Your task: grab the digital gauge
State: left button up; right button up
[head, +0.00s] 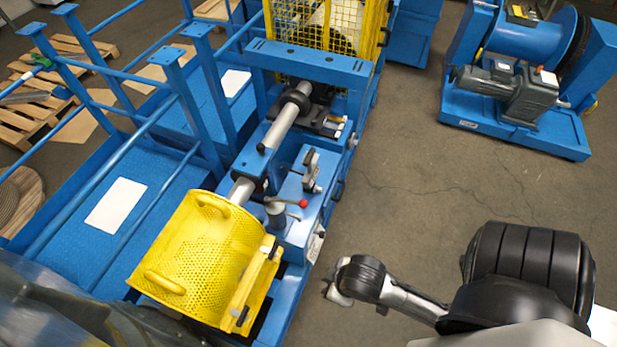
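No digital gauge can be made out for certain in the head view. A small grey, dark-edged device (312,170) stands upright on the blue machine bed, right of the steel shaft; I cannot tell whether it is the gauge. My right gripper (332,288) is low in the picture, over the floor to the right of the machine and apart from it. Its fingers are small and partly hidden, so its opening does not show. My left gripper is not visible; only dark, blurred shapes show at the lower left.
The blue machine (295,225) carries a yellow perforated guard (205,250), a steel shaft (280,128) and a red-knobbed lever (302,203). Blue railings and a walkway (160,185) lie left. A blue winch unit (515,95) stands back right. The floor between (420,190) is clear.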

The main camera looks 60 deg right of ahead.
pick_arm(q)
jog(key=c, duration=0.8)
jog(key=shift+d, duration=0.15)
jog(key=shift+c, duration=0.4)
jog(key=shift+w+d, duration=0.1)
